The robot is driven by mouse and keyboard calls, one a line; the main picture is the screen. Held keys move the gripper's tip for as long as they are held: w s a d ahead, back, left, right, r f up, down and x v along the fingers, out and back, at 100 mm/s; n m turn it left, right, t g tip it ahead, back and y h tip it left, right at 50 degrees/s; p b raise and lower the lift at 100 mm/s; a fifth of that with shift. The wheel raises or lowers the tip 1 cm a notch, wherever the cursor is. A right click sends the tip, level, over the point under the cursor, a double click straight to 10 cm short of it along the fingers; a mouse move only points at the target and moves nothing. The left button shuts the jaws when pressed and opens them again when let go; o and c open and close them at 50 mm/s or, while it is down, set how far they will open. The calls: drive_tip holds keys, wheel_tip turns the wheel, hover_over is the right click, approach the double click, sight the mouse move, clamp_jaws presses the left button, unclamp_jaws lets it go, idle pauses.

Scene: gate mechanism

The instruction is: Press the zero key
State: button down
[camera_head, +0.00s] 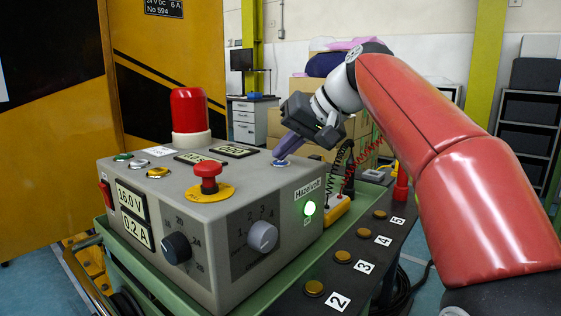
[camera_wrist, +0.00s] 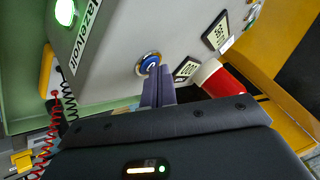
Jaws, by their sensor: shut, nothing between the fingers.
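The zero key is probably the round blue button with a pale ring (camera_head: 281,164) on the top face of the grey control box, near its back right corner. It also shows in the wrist view (camera_wrist: 149,63), with a white mark on it. My gripper (camera_head: 283,155) is shut and empty, its fingers pointing down at the button. In the wrist view the fingertips (camera_wrist: 159,69) are at the button's lower right edge and hide a little of it. I cannot tell whether they touch it. A small display (camera_head: 232,151) stands beside the button; its digits look like zeros.
The grey box (camera_head: 160,215) also carries a red mushroom button (camera_head: 208,172), a red lamp (camera_head: 188,110), two knobs and several small buttons. Numbered brass buttons (camera_head: 342,257) line a dark panel at right. A coiled red cable (camera_wrist: 45,135) hangs nearby.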

sight(286, 162)
idle(0.3)
drive_tip(key=shift+r+p, duration=0.8)
drive_tip(key=shift+p, duration=0.15)
wheel_tip(286, 162, up, 5)
drive_tip(key=p, duration=0.5)
idle(0.3)
